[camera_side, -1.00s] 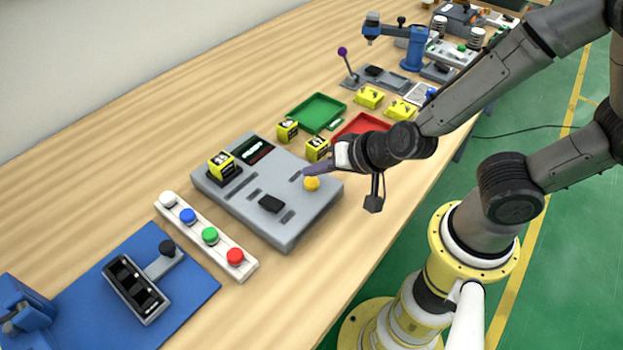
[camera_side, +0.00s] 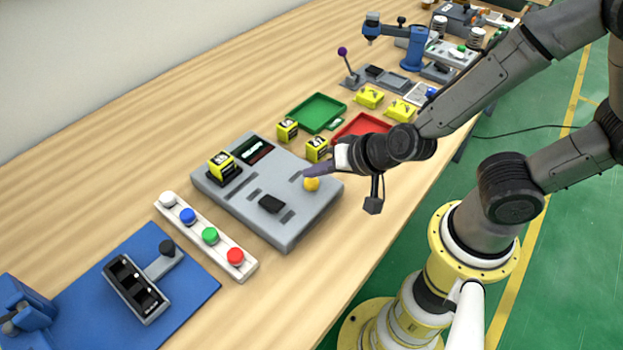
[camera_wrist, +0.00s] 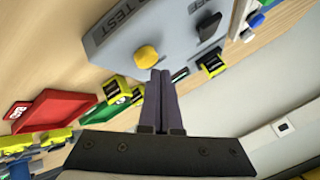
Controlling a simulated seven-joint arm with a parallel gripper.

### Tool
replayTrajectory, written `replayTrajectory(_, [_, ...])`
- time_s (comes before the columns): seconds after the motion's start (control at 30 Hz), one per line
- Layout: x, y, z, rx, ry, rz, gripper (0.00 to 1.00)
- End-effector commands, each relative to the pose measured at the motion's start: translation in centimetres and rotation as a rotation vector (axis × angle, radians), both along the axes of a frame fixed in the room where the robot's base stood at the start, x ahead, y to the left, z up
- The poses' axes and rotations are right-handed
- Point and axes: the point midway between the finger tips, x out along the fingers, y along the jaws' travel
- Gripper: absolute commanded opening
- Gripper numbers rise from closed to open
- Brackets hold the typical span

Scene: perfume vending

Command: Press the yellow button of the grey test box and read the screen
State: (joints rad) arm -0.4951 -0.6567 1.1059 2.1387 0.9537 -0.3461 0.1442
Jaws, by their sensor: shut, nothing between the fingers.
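The grey test box (camera_side: 262,222) lies flat on the wooden table in the side view; it also shows in the wrist view (camera_wrist: 120,42). Its yellow button (camera_side: 311,184) sits near the right corner, and in the wrist view the button (camera_wrist: 146,57) is just left of the fingertips. My gripper (camera_side: 308,174) is shut and empty, its purple fingers angled down over the box beside the button. I cannot tell whether the tips touch the box. The dark screen (camera_side: 257,151) at the back shows small light marks that I cannot read. A yellow-black cube (camera_side: 221,164) sits on the box's left end.
Two yellow-black cubes (camera_side: 287,130) stand behind the box, with a green tray (camera_side: 318,112) and a red tray (camera_side: 362,127) beyond. A white strip of coloured buttons (camera_side: 205,236) lies in front-left. A blue board (camera_side: 128,285) is at lower left. Bare table lies at the front.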

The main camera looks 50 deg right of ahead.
Motion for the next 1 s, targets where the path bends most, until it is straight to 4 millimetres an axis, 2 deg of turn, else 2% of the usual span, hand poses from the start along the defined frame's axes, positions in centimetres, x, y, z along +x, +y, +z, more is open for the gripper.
replayTrajectory(1.0, [0.01,0.0,-0.98,0.001,-0.001,0.001,0.0])
